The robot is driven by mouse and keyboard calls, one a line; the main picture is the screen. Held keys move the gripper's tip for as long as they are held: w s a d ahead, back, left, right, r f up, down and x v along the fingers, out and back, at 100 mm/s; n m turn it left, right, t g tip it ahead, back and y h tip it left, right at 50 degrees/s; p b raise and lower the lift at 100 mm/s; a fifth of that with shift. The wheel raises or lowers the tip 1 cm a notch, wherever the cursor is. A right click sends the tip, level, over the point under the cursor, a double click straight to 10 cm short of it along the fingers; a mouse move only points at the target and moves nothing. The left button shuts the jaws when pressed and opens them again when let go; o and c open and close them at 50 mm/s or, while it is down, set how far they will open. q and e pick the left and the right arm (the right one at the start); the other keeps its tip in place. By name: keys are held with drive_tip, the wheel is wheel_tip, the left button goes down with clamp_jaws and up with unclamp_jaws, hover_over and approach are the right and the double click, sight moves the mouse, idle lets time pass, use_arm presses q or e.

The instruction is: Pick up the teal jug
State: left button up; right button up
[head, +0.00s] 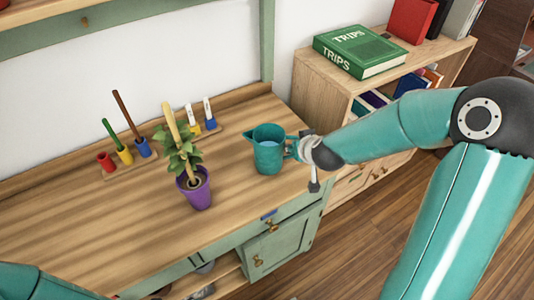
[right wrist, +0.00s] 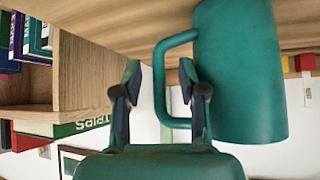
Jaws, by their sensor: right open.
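The teal jug (head: 268,152) stands upright on the wooden desk top (head: 100,225), with its handle facing right in the head view. My right gripper (head: 300,147) is at the handle side of the jug. In the right wrist view, the jug (right wrist: 240,75) fills the right part, seen upside down. My right gripper (right wrist: 160,75) is open there, and the outer bar of the handle (right wrist: 162,85) shows between its two fingers. I cannot tell whether either finger touches it. My left gripper is out of view; only part of my left arm shows at the bottom left.
A purple pot with a plant (head: 194,188) stands left of the jug. A wooden shelf (head: 320,85) with a green TRIPS book (head: 358,50) stands at the right. The desk's front left is clear.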

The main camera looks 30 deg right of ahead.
drive_tip(key=shift+c, duration=0.3)
clamp_jaws()
drive_tip(key=shift+r, duration=0.1)
